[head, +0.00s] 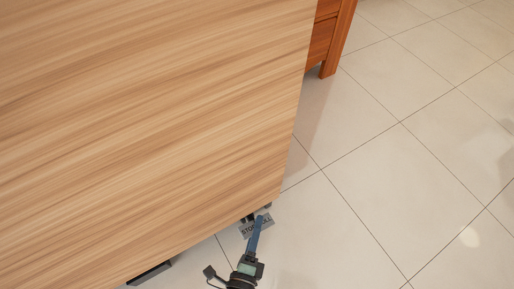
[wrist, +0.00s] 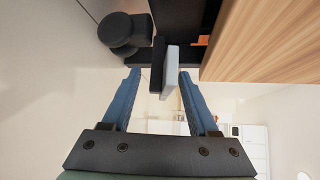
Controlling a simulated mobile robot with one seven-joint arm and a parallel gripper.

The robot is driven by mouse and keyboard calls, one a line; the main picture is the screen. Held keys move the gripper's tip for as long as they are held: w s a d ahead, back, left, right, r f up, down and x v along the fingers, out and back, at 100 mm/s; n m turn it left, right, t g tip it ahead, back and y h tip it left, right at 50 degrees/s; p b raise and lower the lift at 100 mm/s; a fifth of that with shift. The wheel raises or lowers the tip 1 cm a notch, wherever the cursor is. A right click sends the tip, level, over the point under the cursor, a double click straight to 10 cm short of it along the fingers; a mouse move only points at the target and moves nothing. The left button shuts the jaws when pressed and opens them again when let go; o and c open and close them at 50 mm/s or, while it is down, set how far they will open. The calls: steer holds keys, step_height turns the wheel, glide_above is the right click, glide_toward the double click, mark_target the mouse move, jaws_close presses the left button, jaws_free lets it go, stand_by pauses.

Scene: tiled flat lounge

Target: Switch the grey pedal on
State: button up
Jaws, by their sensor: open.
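The grey pedal (wrist: 171,68) shows in the wrist view as a thin plate on a black mount, ahead of and between my fingertips, nearer the right one. My gripper (wrist: 159,74) is open, with a blue finger on either side of the pedal's line and nothing gripped. In the head view my gripper (head: 261,218) reaches up to the pedal. I cannot tell whether a finger touches it.
A large wooden top (head: 150,110) fills the left of the head view; its edge (wrist: 250,40) is close on the right in the wrist view. A black caster wheel (wrist: 118,32) is at upper left. Reddish wooden furniture (head: 330,40) stands behind. Tiled floor (head: 400,170) is clear on the right.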

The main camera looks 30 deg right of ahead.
steer(key=shift+x, duration=0.9)
steer(key=shift+c, duration=0.3)
jaws_close()
